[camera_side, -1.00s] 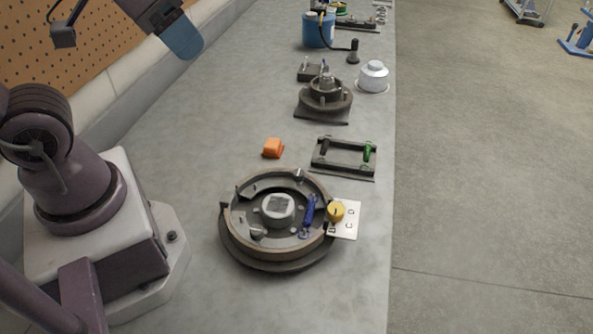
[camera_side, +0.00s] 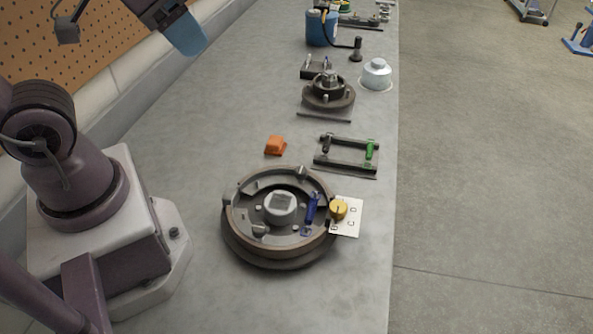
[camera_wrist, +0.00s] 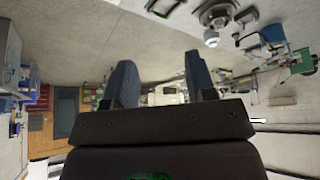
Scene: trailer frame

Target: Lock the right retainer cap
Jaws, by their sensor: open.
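A round brake-like assembly (camera_side: 240,242) lies on the bench in the side view, with a grey centre hub (camera_side: 281,206) and a blue lever-like part (camera_side: 312,208) on its right. Small pale fittings sit inside it; I cannot tell which is the right retainer cap. A yellow knob (camera_side: 339,209) sits at its right edge by a white card (camera_side: 349,224) lettered B, C, D. My gripper (camera_side: 185,30) is at the top left, high and well away from the assembly. In the wrist view my gripper (camera_wrist: 159,65) has two blue fingers apart, with nothing between them.
An orange block (camera_side: 275,146) and a dark frame with a green handle (camera_side: 370,150) lie behind the assembly. Farther back stand a dark hub unit (camera_side: 328,95), a silver domed part (camera_side: 377,74) and a blue can (camera_side: 321,28). Bare bench (camera_side: 200,130) lies left of these.

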